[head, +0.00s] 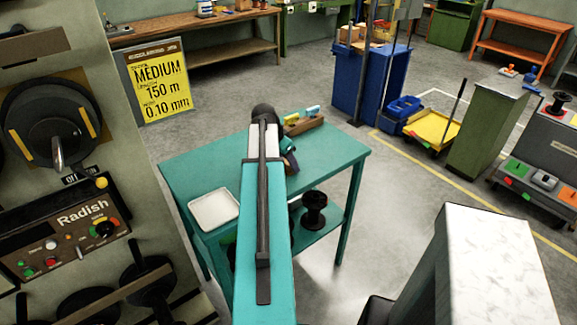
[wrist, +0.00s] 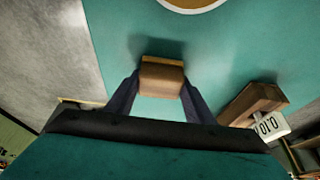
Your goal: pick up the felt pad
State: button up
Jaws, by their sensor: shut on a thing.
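The felt pad (wrist: 161,78) shows in the wrist view as a small tan-brown block. My gripper (wrist: 160,88) is shut on it, with one dark finger at each side. The pad is over the teal table top (wrist: 225,50), with a shadow beside it; I cannot tell for sure whether it still touches the table.
A wooden holder (wrist: 252,103) with a "0.10" tag stands right of the gripper. A round pale-rimmed thing (wrist: 193,5) is cut off at the wrist view's top. A white tray (head: 213,209) lies at the front left of the table. A black spool (head: 314,210) is on the lower shelf.

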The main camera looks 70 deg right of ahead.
jog(key=shift+r, duration=0.15)
jog(key=shift+r+b, duration=0.75)
jog(key=shift+r, duration=0.8)
jog(key=s+a+b, duration=0.2)
jog(key=a, duration=0.4)
jog(key=s+a+r+b, duration=0.1)
jog(key=s+a+b, duration=0.1)
jog(key=a, duration=0.4)
jog(key=shift+s+a, duration=0.3)
jog(key=shift+a, duration=0.05)
jog(key=shift+a+b, duration=0.1)
jog(key=shift+b, duration=0.55)
jog(key=shift+s+a+b, duration=0.1)
jog(key=shift+a+b, duration=0.1)
jog(key=shift+b, duration=0.6)
jog(key=b, duration=0.2)
jog(key=a+b, duration=0.1)
jog(key=b, duration=0.1)
jog(key=shift+s+a+r, duration=0.2)
jog(key=shift+s, duration=0.05)
jog(key=shift+a+r, duration=0.1)
jog(key=shift+a, duration=0.05)
